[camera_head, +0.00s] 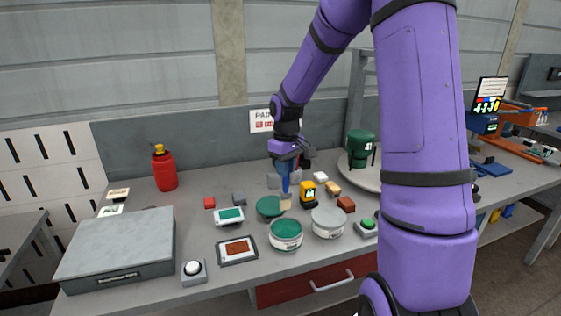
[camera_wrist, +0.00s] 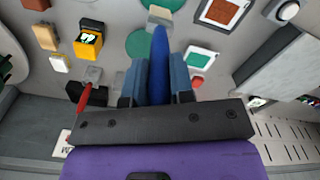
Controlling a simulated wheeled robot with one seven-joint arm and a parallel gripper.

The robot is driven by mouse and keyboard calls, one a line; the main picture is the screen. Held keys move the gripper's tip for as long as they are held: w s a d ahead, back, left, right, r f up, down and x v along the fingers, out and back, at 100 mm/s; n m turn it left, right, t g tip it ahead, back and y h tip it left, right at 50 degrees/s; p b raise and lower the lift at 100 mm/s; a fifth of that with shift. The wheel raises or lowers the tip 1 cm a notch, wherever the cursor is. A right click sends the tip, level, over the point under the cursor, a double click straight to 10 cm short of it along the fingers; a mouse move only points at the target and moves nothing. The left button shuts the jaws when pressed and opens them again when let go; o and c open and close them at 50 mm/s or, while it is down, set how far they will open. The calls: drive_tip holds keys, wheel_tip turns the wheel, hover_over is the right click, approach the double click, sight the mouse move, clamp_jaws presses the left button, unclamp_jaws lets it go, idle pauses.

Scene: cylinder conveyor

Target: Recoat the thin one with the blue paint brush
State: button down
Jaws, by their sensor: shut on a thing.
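My gripper (camera_head: 287,178) is shut on the blue paint brush (camera_wrist: 160,66), which points down with its pale bristle end (camera_head: 285,204) lowest. In the wrist view the blue handle lies between both fingers. The bristles look cream, with no clear paint on them. They overlap the right edge of a green round top (camera_head: 268,206) in the head view; I cannot tell if they touch. A can with green contents or lid (camera_head: 286,236) and a grey-topped can (camera_head: 328,222) stand in front. A dark green cylinder (camera_head: 361,147) stands on a pale round plate (camera_head: 366,181). I cannot tell which is the thin one.
A yellow-and-black device (camera_head: 307,192) and several small blocks sit close right of the brush. Framed green (camera_head: 229,216) and brown (camera_head: 237,250) panels lie left and front. A red bottle (camera_head: 164,168) and a large grey box (camera_head: 118,248) are at left.

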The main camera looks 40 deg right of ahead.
wheel_tip(320, 180, down, 6)
drive_tip(key=s, duration=0.1)
drive_tip(key=shift+s+a, duration=0.15)
drive_tip(key=shift+a, duration=0.2)
idle(0.3)
drive_tip(key=shift+f, duration=0.6)
idle(2.1)
wheel_tip(320, 180, up, 7)
idle(1.0)
idle(0.7)
